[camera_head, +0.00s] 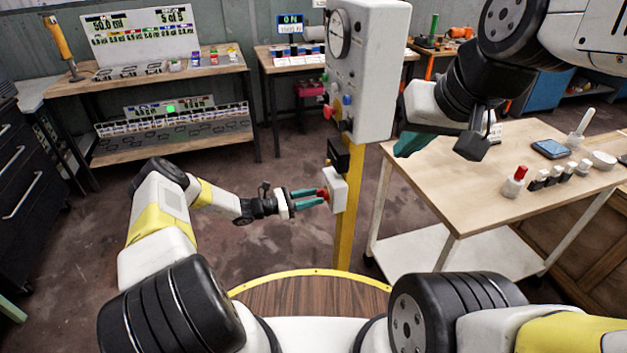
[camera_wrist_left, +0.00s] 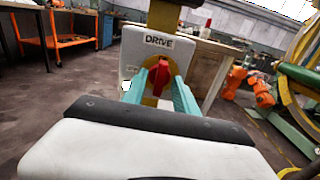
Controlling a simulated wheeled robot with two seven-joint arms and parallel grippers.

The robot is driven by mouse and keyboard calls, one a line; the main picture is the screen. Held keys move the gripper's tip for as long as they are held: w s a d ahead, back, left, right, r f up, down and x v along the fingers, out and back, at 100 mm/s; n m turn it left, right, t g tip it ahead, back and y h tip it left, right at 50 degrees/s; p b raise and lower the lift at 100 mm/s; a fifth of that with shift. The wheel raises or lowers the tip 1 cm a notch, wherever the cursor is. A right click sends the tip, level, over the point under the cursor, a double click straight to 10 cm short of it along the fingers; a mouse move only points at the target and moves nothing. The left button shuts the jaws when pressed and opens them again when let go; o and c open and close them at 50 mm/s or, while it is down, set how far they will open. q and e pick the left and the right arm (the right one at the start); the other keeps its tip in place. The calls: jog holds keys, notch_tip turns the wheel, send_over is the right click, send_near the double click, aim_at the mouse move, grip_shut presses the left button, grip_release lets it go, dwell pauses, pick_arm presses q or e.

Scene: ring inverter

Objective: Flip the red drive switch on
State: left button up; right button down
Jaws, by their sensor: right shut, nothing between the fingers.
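The red drive switch (camera_wrist_left: 159,76) is a red rotary knob on a white box labelled DRIVE (camera_wrist_left: 134,55), seen in the left wrist view. In the head view the white switch box (camera_head: 338,190) is fixed to a yellow post, and the red knob (camera_head: 323,194) shows at its left side. My left gripper (camera_head: 318,197) is at the knob, with its two teal fingers apart, one on each side of it. A clear grip on the knob does not show. My right gripper (camera_head: 407,145) is shut and empty above the table's left edge, partly hidden by its own arm.
A grey panel with a dial (camera_head: 372,75) and coloured buttons tops the yellow post (camera_head: 357,215), above the switch. A wooden table (camera_head: 460,185) at right carries a red-topped bottle (camera_head: 515,181) and small items. Shelves with signs (camera_head: 170,75) stand at the back left.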

pick_arm(q)
jog(key=v, duration=0.7)
jog(key=shift+a, duration=0.35)
jog(key=shift+s, duration=0.1)
jog(key=s+r+m+g+y, duration=0.25)
jog(key=s+r+m, duration=0.2)
jog(key=r, duration=0.55)
jog(key=s+r+m+g+y, duration=0.2)
jog(key=s+r+m+y, duration=0.3)
jog(key=r, duration=0.5)
jog(key=s+r+m+g+y, duration=0.25)
jog(key=r+m, duration=0.35)
jog(key=r, duration=0.4)
jog(key=s+a+r+m+t+y, duration=0.2)
jog(key=s+r, duration=0.4)
jog(key=s, duration=0.4)
jog(key=s+a+r+m+t+y, duration=0.3)
jog(key=s+r, duration=0.4)
jog(key=s, duration=0.3)
jog(key=m+t, duration=0.1)
jog(key=t, duration=0.1)
jog(key=shift+s+a+r+t, duration=0.25)
jog(key=shift+s+r+t, duration=0.05)
jog(key=shift+s, duration=0.1)
